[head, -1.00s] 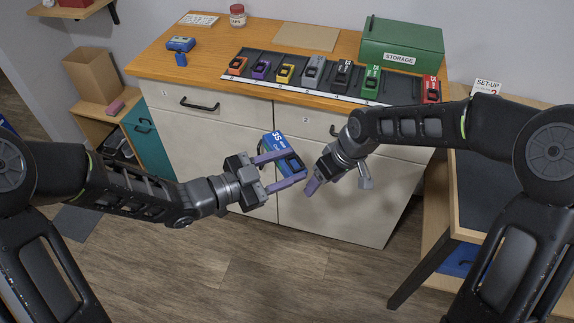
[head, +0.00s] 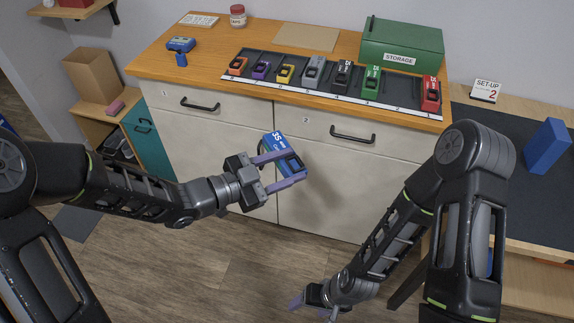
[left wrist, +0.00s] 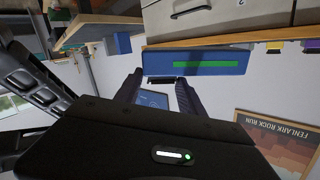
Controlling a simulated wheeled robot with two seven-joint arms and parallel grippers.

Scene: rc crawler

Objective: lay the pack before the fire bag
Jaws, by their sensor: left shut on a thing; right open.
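The pack (head: 276,143) is blue with a white label reading 3S. My left gripper (head: 284,170) is shut on it and holds it in the air in front of the cabinet doors. In the left wrist view the pack (left wrist: 195,62) spans the two fingers and shows a green bar on its side. My right gripper (head: 313,305) is open and empty, low over the floor at the bottom of the head view. I cannot pick out with certainty which thing is the fire bag.
A dark rack (head: 300,93) on the counter holds several coloured packs in a row. At right, a blue block (head: 545,146) and a SET-UP 2 card (head: 485,90) stand on another table.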

